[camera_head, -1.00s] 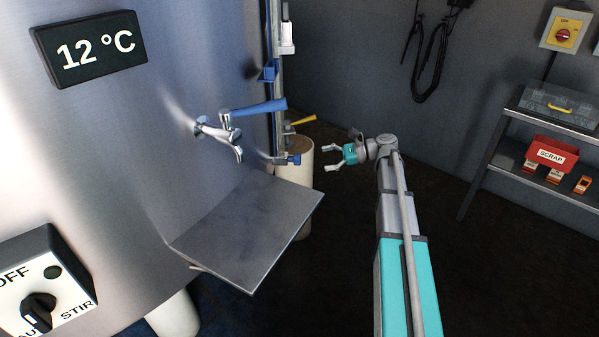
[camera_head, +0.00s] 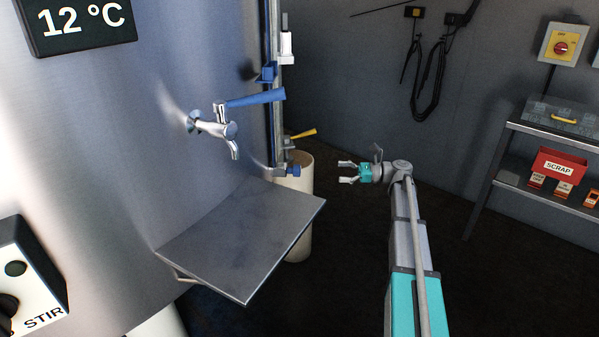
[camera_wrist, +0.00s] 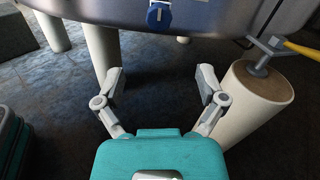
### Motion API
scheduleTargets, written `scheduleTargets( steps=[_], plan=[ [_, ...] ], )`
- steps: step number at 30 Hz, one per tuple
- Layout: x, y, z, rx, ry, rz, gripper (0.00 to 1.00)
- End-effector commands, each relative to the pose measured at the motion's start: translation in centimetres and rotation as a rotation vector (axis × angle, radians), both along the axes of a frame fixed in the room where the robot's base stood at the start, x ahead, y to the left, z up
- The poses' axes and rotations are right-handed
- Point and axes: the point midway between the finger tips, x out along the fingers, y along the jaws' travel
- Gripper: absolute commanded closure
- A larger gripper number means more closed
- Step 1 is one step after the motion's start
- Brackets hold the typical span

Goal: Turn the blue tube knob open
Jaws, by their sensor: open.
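The blue tube knob (camera_head: 296,170) is a small blue piece on a fitting low on the tank's side, at the foot of the upright sight tube (camera_head: 275,100). In the wrist view a blue round knob with a white mark (camera_wrist: 158,15) shows at the top, ahead of the jaws. My gripper (camera_head: 346,172) is open and empty, to the right of the knob with a clear gap between, at about its height in the head view. Its spread fingers also show in the wrist view (camera_wrist: 160,82). Nothing hides the knob.
A steel shelf (camera_head: 240,235) juts out below the chrome tap with a blue lever (camera_head: 253,98). A pale cylinder (camera_head: 300,220) stands close beside the knob, with a yellow lever (camera_head: 303,134) above it. A rack (camera_head: 530,190) stands at right. Floor around my arm looks clear.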

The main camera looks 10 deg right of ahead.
Motion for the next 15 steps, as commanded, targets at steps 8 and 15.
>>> scheduleTargets(
  steps=[8, 15],
  plan=[
    [0.3, 1.1, 0.0, -0.001, -0.001, 0.002, 0.10],
    [0.9, 3.9, 0.0, -0.001, -0.001, 0.003, 0.10]
  ],
)
